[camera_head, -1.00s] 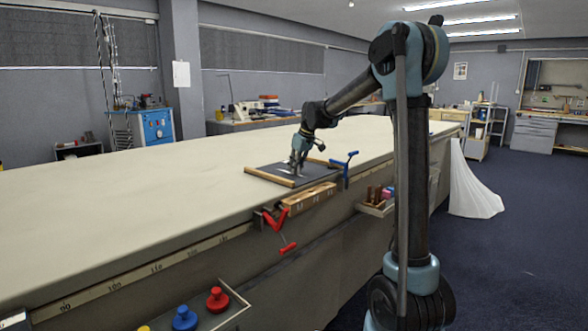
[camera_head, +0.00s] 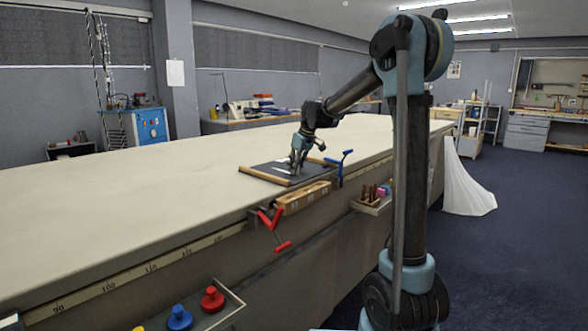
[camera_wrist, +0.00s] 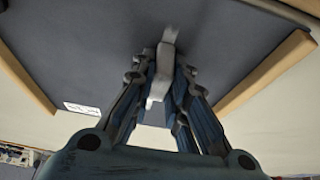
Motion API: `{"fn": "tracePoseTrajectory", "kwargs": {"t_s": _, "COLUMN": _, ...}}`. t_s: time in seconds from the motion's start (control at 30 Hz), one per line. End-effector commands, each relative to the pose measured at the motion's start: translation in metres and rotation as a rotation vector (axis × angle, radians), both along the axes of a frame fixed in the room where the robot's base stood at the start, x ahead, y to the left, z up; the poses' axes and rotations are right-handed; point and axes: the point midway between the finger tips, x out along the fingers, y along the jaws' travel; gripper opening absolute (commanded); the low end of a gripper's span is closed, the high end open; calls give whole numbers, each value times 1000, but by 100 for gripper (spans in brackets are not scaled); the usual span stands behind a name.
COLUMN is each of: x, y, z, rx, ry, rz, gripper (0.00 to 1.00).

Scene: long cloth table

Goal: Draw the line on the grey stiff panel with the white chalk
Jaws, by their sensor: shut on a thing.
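The grey stiff panel (camera_head: 262,168) lies flat on the long table, with wooden strips along its edges. It fills much of the wrist view (camera_wrist: 90,40). My gripper (camera_head: 297,168) points down over the panel. In the wrist view my gripper (camera_wrist: 162,85) is shut on a pale, slim piece, the white chalk (camera_wrist: 168,40), which shows between and beyond the fingers. Whether the chalk tip touches the panel I cannot tell. A small white patch with dark marks (camera_wrist: 82,108) lies on the panel. No drawn line is clear to me.
A wooden block (camera_head: 303,198) sits at the table edge near a red clamp (camera_head: 272,222) and a blue clamp (camera_head: 341,167). Red and blue knobs (camera_head: 180,318) sit in a low tray. The long cloth table (camera_head: 120,200) is clear to the left.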

Motion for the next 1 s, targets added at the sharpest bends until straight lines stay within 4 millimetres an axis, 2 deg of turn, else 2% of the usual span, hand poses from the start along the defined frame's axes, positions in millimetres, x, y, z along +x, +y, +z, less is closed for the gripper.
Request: {"fn": "tracePoseTrajectory", "kwargs": {"t_s": 1.0, "x": -18, "y": -24, "z": 0, "rx": -1, "ry": 1, "rz": -1, "gripper": 0}}
